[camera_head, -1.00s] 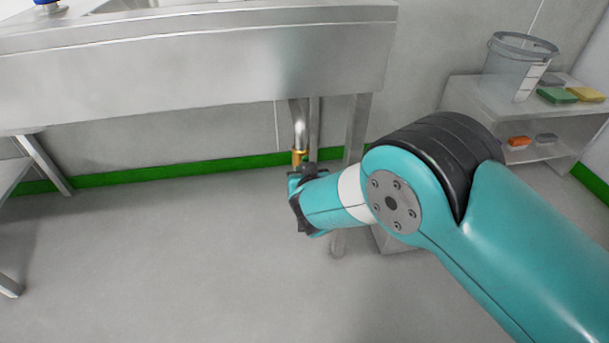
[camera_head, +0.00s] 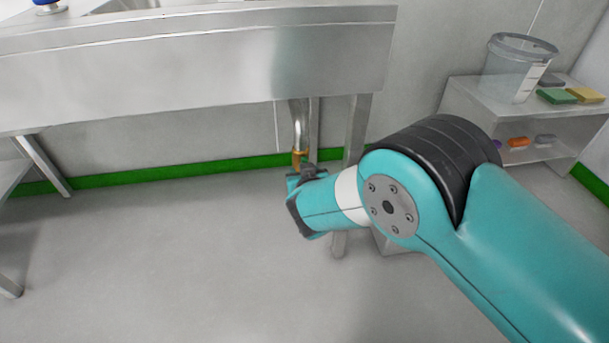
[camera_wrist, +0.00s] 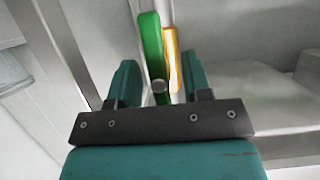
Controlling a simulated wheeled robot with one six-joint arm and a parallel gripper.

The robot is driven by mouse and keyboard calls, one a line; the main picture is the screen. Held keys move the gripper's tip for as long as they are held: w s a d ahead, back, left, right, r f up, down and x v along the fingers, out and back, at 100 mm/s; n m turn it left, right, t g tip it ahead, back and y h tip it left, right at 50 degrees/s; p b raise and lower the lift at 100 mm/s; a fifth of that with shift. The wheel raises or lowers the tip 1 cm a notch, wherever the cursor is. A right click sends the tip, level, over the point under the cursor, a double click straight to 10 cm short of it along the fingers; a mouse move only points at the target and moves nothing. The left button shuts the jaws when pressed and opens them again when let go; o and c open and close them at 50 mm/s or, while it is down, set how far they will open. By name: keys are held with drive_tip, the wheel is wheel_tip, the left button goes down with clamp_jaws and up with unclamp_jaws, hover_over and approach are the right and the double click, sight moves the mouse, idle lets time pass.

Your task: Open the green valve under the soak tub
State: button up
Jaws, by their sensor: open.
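The green valve handle (camera_wrist: 152,45) stands between the two open fingers of my gripper (camera_wrist: 160,85) in the wrist view, with space on both sides of it. The brass valve body (camera_wrist: 172,62) is just right of the handle. In the head view the brass fitting (camera_head: 299,159) sits at the bottom of the drain pipe (camera_head: 299,125) under the steel soak tub (camera_head: 200,65). My wrist hides the handle and fingertips there.
A tub leg (camera_head: 356,130) stands just right of the pipe. A steel shelf unit (camera_head: 470,100) at the right holds a clear bucket (camera_head: 518,68) and coloured sponges or blocks (camera_head: 572,96). The floor at the left and front is clear.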

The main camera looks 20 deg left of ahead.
drive_tip(key=shift+s, duration=0.1)
drive_tip(key=p+v, duration=0.3)
drive_tip(key=v, duration=1.4)
drive_tip(key=shift+d, duration=0.1)
